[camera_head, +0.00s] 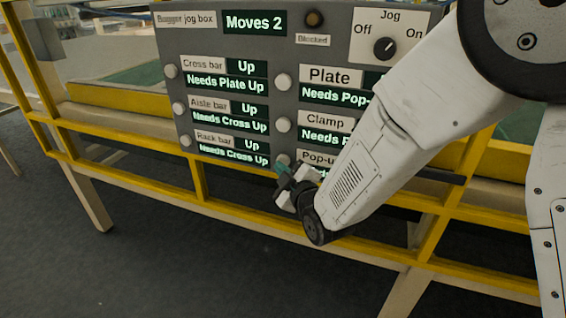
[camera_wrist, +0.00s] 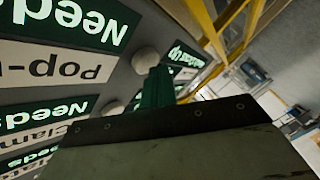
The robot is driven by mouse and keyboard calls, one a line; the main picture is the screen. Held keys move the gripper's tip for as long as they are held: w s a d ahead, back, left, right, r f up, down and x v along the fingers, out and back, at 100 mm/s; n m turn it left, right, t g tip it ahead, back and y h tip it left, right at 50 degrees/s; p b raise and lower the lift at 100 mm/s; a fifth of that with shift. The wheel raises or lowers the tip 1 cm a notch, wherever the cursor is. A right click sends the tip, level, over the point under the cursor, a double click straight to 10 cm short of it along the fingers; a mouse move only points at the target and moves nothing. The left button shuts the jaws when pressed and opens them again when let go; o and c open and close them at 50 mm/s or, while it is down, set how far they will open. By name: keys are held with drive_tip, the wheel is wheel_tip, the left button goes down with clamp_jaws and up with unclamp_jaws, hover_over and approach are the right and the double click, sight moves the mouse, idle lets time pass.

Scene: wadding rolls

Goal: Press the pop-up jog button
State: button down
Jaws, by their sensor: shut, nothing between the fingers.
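The jog box (camera_head: 235,45) is a grey panel with labels, green displays and round pale buttons. The Pop-up label (camera_head: 318,158) is at the lower right of the panel, partly hidden by my arm; it also shows upside down in the wrist view (camera_wrist: 50,62). The pop-up jog button (camera_head: 282,159) sits left of that label, and the wrist view shows it as a pale knob (camera_wrist: 145,59). My gripper (camera_head: 284,169) is shut and empty, its green fingertips (camera_wrist: 157,86) right by this button. I cannot tell whether they touch it.
The clamp button (camera_head: 283,125) is just above, the rack bar button (camera_head: 186,140) to the left. The display reads "Moves 2" (camera_head: 254,22). The Jog knob (camera_head: 385,48) is at the top right. A yellow rail (camera_head: 235,210) runs below the panel.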

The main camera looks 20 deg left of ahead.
drive_tip(key=shift+w, duration=0.4)
idle(0.3)
drive_tip(key=shift+s, duration=0.9)
drive_tip(key=s, duration=0.5)
drive_tip(key=shift+a, duration=0.2)
idle(0.4)
